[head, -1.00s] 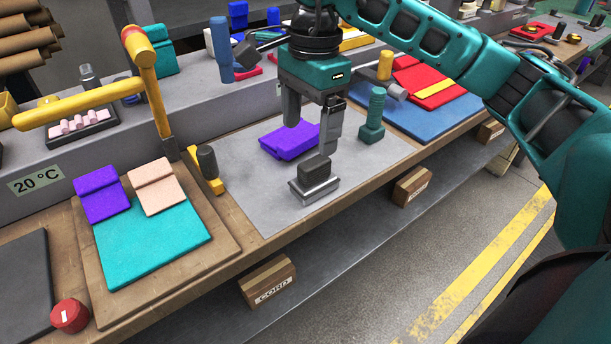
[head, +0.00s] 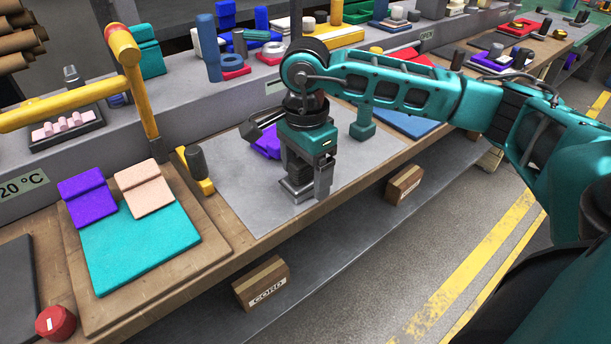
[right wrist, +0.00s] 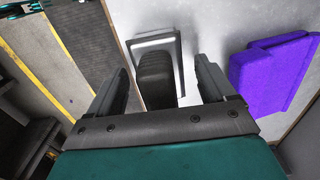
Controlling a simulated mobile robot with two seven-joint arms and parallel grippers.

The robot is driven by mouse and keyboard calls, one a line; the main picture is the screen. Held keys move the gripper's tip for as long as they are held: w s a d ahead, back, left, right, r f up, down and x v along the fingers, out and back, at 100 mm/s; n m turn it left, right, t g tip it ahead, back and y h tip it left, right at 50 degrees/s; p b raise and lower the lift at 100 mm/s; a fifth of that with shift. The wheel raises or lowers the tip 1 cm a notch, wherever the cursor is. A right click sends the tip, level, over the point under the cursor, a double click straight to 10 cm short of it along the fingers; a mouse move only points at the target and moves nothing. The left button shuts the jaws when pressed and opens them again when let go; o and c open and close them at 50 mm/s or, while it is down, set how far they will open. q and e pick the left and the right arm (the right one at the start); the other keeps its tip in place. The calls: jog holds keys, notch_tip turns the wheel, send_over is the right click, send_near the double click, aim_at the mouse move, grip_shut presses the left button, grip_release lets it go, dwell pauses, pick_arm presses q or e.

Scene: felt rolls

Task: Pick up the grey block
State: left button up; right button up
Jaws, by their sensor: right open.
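The grey block (right wrist: 157,77) is dark and stands on a shiny metal plate (right wrist: 174,36) in the right wrist view. My right gripper (right wrist: 160,85) is open, with one finger on each side of the block and a visible gap to the right finger. In the head view my right gripper (head: 309,188) points down at the metal plate (head: 288,192) on the grey mat, and its fingers mostly hide the block. I cannot tell whether either finger touches the block. My left gripper is not in view.
A purple felt piece (right wrist: 277,75) lies beside the plate. A yellow-based dark peg (head: 197,165) and a board with teal felt (head: 140,245) are at left. The mat's front (head: 262,215) is clear.

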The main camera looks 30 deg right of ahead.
jog(key=shift+f, duration=0.35)
jog(key=shift+c, duration=0.2)
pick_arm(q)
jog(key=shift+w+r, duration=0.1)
pick_arm(e)
jog(key=shift+r, duration=0.1)
jog(key=c, duration=1.3)
jog(key=shift+c, duration=0.2)
pick_arm(q)
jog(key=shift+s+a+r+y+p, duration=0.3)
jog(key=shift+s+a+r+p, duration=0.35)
jog(key=shift+p, duration=1.1)
pick_arm(e)
notch_tip(320, 180, up, 20)
